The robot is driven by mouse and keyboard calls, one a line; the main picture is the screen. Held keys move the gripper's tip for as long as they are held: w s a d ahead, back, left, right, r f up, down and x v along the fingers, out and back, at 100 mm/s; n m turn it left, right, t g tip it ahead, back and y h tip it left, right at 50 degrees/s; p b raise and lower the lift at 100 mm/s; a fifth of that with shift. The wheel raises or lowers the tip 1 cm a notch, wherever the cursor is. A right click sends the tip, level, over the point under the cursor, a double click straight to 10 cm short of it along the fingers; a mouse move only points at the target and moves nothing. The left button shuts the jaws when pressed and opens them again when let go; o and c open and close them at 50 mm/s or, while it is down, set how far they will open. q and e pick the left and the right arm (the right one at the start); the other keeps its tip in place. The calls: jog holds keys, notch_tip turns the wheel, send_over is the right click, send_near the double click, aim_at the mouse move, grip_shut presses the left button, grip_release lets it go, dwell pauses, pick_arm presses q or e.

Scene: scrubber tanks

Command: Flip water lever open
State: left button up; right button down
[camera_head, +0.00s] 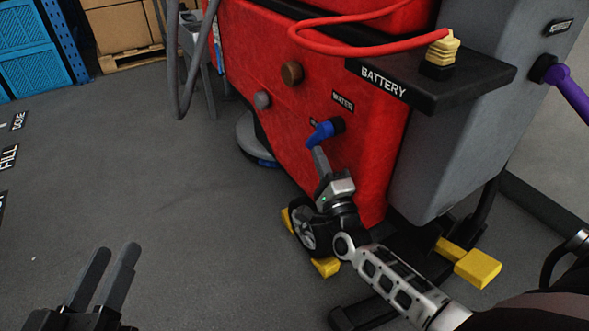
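The blue water lever (323,132) is on the red scrubber tank's side, just below the WATER label (343,101). Its handle slants down to the left from a dark round valve body. My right gripper (319,152) reaches up from below, with its grey fingertips at the lever's lower end. They overlap the lever in this view, and I cannot tell whether they touch or grip it. My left gripper (118,250) is at the bottom left, with two dark fingers apart and nothing between them, far from the lever.
The black BATTERY shelf (440,85) juts out above right, with a yellow plug (442,48) and red cable. Brown (292,73) and grey (262,100) knobs sit left of the lever. Yellow-ended feet (477,268) lie below.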

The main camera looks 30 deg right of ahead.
aim_at(310, 146)
jog(key=x, duration=0.4)
jog(key=shift+w+a+f, duration=0.1)
jog(key=shift+a+f, duration=0.1)
jog(key=shift+a, duration=0.15)
jog(key=shift+w+r, duration=0.25)
jog(key=shift+w, duration=0.1)
pick_arm(q)
jog(key=shift+w+a+f+n+g+p, duration=0.15)
jog(key=shift+f+n+g+p, duration=0.25)
jog(key=shift+f, duration=0.15)
pick_arm(e)
jog(key=shift+w+r, duration=0.3)
jog(key=shift+w, duration=0.1)
jog(key=shift+a, duration=0.1)
